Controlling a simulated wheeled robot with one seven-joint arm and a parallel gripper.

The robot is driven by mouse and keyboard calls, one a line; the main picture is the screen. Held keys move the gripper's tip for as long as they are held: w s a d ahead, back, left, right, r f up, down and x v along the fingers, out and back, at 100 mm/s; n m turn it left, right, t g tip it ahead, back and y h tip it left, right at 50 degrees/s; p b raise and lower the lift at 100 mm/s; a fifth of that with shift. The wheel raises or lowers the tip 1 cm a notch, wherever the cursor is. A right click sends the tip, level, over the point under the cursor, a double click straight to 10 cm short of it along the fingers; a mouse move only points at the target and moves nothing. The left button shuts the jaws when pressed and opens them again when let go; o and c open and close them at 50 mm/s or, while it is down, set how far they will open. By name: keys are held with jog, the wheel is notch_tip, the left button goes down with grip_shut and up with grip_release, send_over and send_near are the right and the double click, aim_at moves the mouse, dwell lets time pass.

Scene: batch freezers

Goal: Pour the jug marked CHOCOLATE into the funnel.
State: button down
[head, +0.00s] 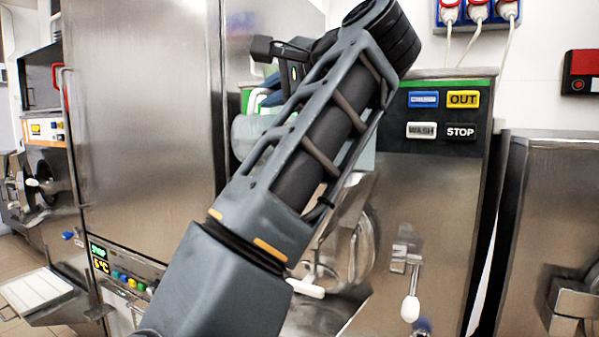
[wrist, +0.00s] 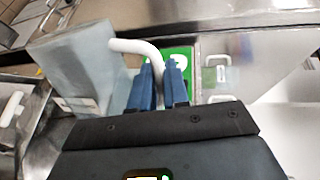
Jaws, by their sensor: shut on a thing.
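In the wrist view my gripper (wrist: 162,68) has its blue fingers shut on the white curved handle (wrist: 140,47) of a pale grey, translucent jug (wrist: 75,65). The jug's body is left of the fingers. No marking can be read on it, so I cannot tell if it says CHOCOLATE. In the head view my arm hides most of the gripper. A pale translucent container (head: 247,132) shows at the arm's left edge, partly hidden, and seems to be the same jug. I cannot make out the funnel in either view.
The batch freezer's panel (head: 440,115) with OUT, WASH and STOP buttons is right of my arm. A tall steel cabinet (head: 145,130) stands close on the left. In the wrist view a green patch (wrist: 183,55) and another white handle (wrist: 217,70) are near the fingers.

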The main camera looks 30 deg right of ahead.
jog(key=shift+w+d+r+m+p, duration=0.1)
jog(key=shift+d+r+m+p, duration=0.2)
jog(key=shift+d+m, duration=0.3)
